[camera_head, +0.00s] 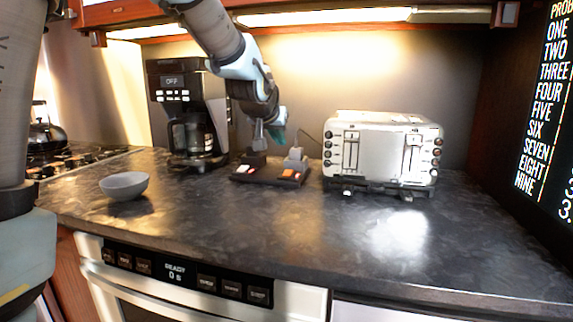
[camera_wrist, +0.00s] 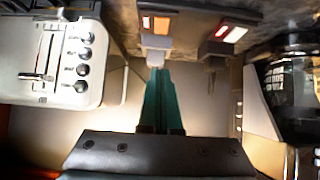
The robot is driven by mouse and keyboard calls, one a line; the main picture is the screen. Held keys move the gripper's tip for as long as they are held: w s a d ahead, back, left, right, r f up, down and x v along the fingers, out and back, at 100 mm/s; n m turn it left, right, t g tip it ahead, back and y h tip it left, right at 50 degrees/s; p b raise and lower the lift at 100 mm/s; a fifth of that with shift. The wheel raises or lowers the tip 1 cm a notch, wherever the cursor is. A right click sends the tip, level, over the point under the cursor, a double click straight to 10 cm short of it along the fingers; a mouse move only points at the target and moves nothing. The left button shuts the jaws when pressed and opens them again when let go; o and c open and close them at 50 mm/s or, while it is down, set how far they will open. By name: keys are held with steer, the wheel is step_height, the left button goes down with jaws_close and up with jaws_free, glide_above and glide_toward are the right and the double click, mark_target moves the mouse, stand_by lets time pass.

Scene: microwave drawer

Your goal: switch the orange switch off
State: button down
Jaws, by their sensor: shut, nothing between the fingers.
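The orange switch (camera_head: 287,173) is on the right half of a dark power strip (camera_head: 268,177) on the counter. It also shows in the wrist view (camera_wrist: 161,25), at the top centre, with a white part beside the orange. A grey plug (camera_head: 296,157) sits in the strip right behind it. A second switch, red and white (camera_head: 246,170), is on the strip's left half. My gripper (camera_head: 280,143) is shut and empty, above and behind the strip. In the wrist view its teal fingers (camera_wrist: 158,72) point at the grey plug, whose contact with the tips I cannot tell.
A silver toaster (camera_head: 381,151) stands close on the right of the strip, and a black coffee maker (camera_head: 189,114) on the left. A dark plug (camera_wrist: 213,50) sits behind the red and white switch. A grey bowl (camera_head: 124,186) is at front left. The front counter is clear.

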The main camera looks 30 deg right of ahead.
steer(key=p, duration=0.2)
glide_toward(291, 167)
steer(key=shift+w+d+r, duration=0.15)
steer(key=shift+w+d, duration=0.55)
steer(key=shift+w, duration=0.1)
step_height(291, 167, down, 3)
steer(key=shift+d+r, duration=0.1)
steer(key=shift+r, duration=0.15)
steer(key=shift+w+d+f, duration=0.1)
steer(key=shift+w+f, duration=0.05)
steer(key=shift+f, duration=0.6)
steer(key=shift+f, duration=0.25)
steer(key=shift+w, duration=0.1)
steer(key=shift+d, duration=0.1)
steer(key=shift+w+d+r, duration=0.25)
steer(key=shift+w+d, duration=0.25)
steer(key=shift+w, duration=0.05)
